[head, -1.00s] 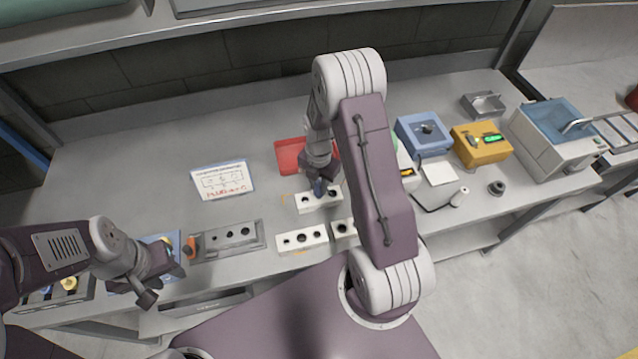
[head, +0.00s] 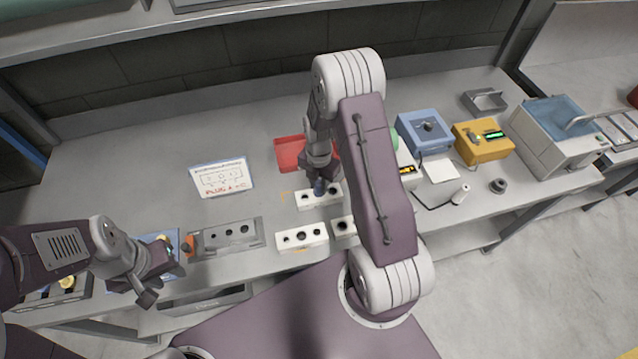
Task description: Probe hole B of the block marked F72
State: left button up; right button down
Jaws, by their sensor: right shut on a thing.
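Three pale blocks with dark round holes lie on the bench: a back block (head: 306,201), a front block (head: 289,241) and one partly behind my arm (head: 345,231). I cannot read a marking F72 or hole letters on any of them. My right gripper (head: 320,181) is shut on a small dark blue tool (head: 319,188), held upright over the back block near its middle. Its tip is hidden or too small to tell if it is inside a hole. My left gripper (head: 162,283) is open and empty near the front edge at the left.
A grey holed fixture (head: 214,249) with an orange part (head: 188,247) lies beside my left gripper. A white card (head: 222,178), a red tray (head: 287,153), a blue box (head: 416,123) and a yellow meter box (head: 483,152) stand behind. The bench's back left is clear.

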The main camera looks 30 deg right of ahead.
jog(key=shift+f+b, duration=0.3)
jog(key=shift+f, duration=0.15)
jog(key=shift+r, duration=0.1)
dwell(1.0)
jog(key=shift+r+p, duration=2.7)
jog(key=shift+r, duration=0.3)
jog(key=shift+f, duration=0.1)
